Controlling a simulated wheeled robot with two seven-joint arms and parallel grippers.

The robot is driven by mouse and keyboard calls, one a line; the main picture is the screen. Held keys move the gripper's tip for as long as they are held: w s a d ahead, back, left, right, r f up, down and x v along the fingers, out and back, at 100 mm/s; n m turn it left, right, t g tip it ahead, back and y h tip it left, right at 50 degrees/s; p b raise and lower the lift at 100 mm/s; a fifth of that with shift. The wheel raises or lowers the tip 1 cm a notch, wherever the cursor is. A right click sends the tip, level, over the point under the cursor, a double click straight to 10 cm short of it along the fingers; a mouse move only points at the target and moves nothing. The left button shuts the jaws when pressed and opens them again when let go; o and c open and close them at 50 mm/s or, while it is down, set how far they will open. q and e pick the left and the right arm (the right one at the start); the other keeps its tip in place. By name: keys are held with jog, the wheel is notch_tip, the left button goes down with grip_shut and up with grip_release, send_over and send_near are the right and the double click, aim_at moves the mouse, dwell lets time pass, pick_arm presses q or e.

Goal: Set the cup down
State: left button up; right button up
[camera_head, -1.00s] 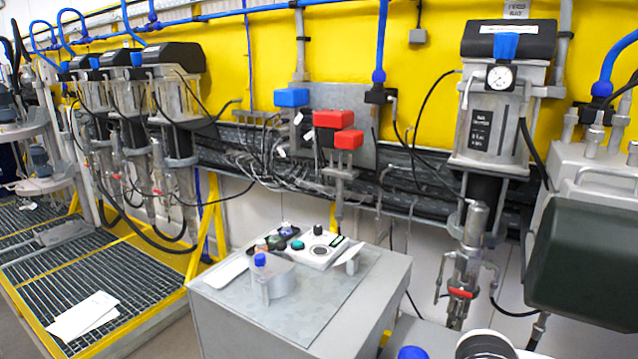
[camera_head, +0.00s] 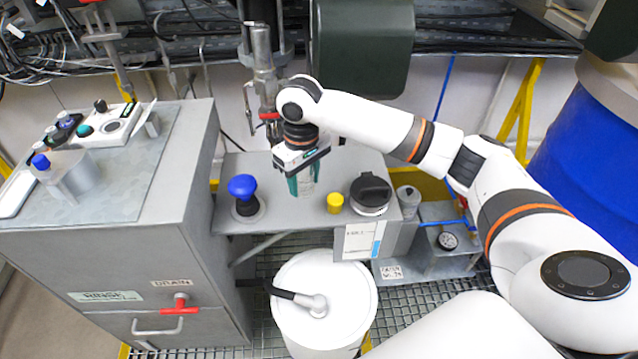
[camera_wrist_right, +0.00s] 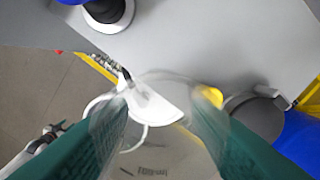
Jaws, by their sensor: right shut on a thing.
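My right gripper (camera_head: 304,183) hangs over the grey shelf (camera_head: 270,171), its green fingers on either side of a clear, see-through cup (camera_head: 307,179). In the right wrist view, the cup (camera_wrist_right: 150,150) shows faintly between the green fingers of the right gripper (camera_wrist_right: 155,125), which is shut on it. The cup's base is hard to make out, so I cannot tell whether it touches the shelf. My left gripper is not in view.
On the shelf, a blue knob (camera_head: 242,187) stands left of the gripper, and a yellow cap (camera_head: 335,202) and black-topped fitting (camera_head: 371,192) stand right. A white drum (camera_head: 325,290) is below. A grey cabinet (camera_head: 120,250) is at left, a valve pipe (camera_head: 264,70) behind.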

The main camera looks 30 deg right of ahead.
jog(key=d+f, duration=0.1)
jog(key=f, duration=0.1)
jog(key=w+d+f, duration=0.1)
jog(key=f, duration=0.2)
jog(key=shift+w+d+f+p, duration=0.3)
jog(key=shift+d+p, duration=0.1)
jog(key=shift+f, duration=2.45)
jog(key=o, duration=1)
jog(key=shift+f, duration=0.1)
jog(key=shift+c, duration=0.2)
